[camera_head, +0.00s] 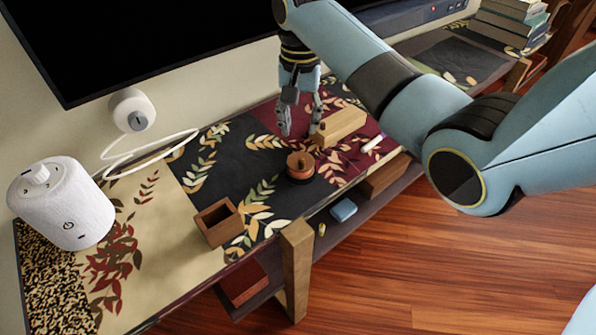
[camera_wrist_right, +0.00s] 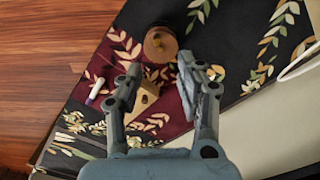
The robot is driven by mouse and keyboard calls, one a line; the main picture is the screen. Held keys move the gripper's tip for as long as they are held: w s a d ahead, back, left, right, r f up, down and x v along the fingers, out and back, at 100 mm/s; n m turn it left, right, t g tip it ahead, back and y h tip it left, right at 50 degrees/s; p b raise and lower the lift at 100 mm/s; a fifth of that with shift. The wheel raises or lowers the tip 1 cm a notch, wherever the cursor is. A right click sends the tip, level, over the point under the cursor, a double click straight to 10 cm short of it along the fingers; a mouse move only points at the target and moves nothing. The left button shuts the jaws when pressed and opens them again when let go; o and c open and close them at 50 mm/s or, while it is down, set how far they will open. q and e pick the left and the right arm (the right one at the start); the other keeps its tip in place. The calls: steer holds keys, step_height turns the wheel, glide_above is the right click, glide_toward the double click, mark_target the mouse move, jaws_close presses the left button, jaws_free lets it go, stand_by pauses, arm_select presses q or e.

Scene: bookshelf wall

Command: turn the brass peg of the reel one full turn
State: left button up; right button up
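The reel (camera_head: 300,167) is a small round reddish-brown drum standing on the dark leaf-patterned part of the runner. A small peg (camera_head: 301,160) sits on its top; its brass colour is hard to make out. The reel also shows in the right wrist view (camera_wrist_right: 160,46), beyond the fingertips. My right gripper (camera_head: 301,128) points down behind the reel in the head view, beside a pale wooden block (camera_head: 343,122). Its fingers are apart with nothing held between them, as the right wrist view shows too (camera_wrist_right: 160,66). My left gripper is not in view.
An open wooden box (camera_head: 218,222) stands left of the reel. A white speaker (camera_head: 62,203) and a white round device with a cable (camera_head: 132,110) are farther left. A pale marker (camera_head: 373,143) lies near the right front edge. A dark screen overhangs the back.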

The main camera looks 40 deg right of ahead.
mark_target(302, 160)
steer(key=shift+d+f+b, duration=0.25)
steer(key=shift+f, duration=0.3)
steer(key=shift+d+f+b, duration=0.2)
steer(key=shift+d+f, duration=0.05)
steer(key=shift+f, duration=0.3)
step_height(302, 160, down, 9)
steer(key=shift+a+f+b, duration=0.1)
steer(key=shift+f+b, duration=0.1)
steer(key=shift+b, duration=0.65)
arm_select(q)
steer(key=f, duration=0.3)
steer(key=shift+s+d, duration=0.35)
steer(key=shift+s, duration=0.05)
arm_select(e)
steer(key=shift+c, duration=0.3)
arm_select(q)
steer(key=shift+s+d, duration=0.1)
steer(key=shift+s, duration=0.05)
arm_select(e)
jaws_close()
